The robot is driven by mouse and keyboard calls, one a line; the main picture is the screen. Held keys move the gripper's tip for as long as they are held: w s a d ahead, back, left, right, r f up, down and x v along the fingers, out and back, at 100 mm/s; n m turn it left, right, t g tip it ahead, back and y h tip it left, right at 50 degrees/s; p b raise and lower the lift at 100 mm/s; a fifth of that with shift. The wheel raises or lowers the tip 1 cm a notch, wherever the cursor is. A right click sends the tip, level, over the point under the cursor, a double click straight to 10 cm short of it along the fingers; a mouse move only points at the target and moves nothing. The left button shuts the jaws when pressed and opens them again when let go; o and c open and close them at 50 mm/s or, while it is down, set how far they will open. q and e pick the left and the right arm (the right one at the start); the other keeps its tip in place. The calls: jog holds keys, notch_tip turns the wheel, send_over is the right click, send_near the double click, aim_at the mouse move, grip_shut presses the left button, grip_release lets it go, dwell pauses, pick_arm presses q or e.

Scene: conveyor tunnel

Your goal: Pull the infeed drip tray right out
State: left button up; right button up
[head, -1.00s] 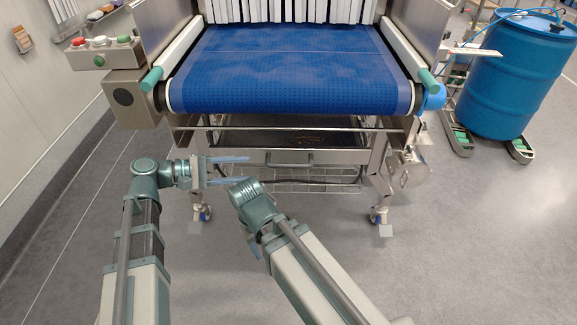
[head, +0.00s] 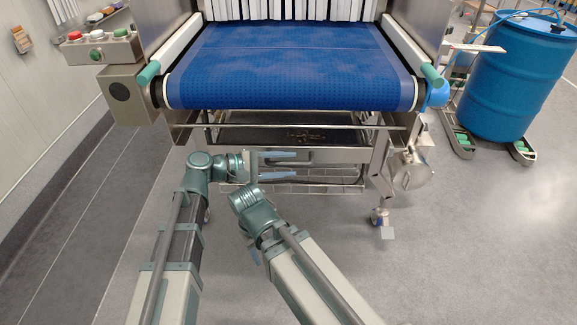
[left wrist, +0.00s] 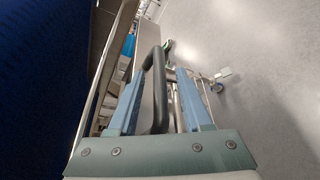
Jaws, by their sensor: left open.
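The infeed drip tray (head: 335,155) is a shallow steel tray with a dark inside, under the front of the blue conveyor belt. My left gripper (head: 292,165) is at its front, with two pale blue fingers pointing right; the gripper hides the handle in the head view. In the left wrist view, the dark bar handle (left wrist: 158,95) stands between the spread fingers of my left gripper (left wrist: 160,78). The gripper is open around it, and I see no clear grip. My right arm is folded in front; only a small bluish part of its gripper (head: 254,255) shows.
The blue belt (head: 290,65) overhangs the tray. A wire rack (head: 330,188) is below it. A steel leg on a caster (head: 380,216) stands to the right. A blue drum (head: 515,80) is farther right. The floor in front is clear.

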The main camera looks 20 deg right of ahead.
pick_arm(q)
jog(key=shift+d+f, duration=0.1)
jog(key=shift+d, duration=0.35)
grip_shut()
dwell(1.2)
